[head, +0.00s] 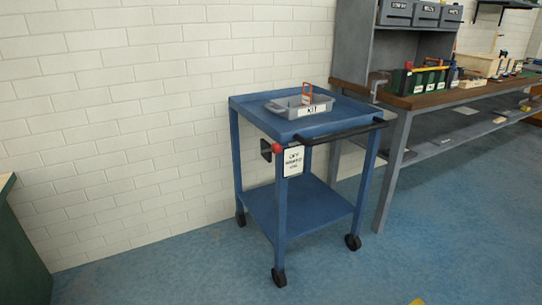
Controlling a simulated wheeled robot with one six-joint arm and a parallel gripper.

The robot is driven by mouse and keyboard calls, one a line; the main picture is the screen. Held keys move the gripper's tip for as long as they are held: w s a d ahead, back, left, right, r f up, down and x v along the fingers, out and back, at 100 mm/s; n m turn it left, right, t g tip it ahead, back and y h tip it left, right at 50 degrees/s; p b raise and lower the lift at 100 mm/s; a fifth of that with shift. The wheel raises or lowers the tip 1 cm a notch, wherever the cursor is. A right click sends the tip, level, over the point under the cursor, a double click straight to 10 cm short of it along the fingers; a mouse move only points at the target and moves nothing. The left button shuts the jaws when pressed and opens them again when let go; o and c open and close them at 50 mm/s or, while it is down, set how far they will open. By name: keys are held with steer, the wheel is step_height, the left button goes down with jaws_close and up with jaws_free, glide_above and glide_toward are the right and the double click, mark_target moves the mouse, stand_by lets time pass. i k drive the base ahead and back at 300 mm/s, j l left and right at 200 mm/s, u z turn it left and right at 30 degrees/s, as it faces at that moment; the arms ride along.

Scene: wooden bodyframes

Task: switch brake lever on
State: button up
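A blue two-shelf cart (310,208) on casters stands against the white brick wall. My gripper is not in the head view.
A grey bin marked KIT (321,109), with an orange-handled item, sits on the cart top. A black handle (341,132) spans its right side. A workbench (430,98) stands close on the right. A dark green cabinet (22,250) is at left.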

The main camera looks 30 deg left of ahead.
mark_target(277, 147)
steer(key=u, duration=1.2)
steer(key=i, duration=0.05)
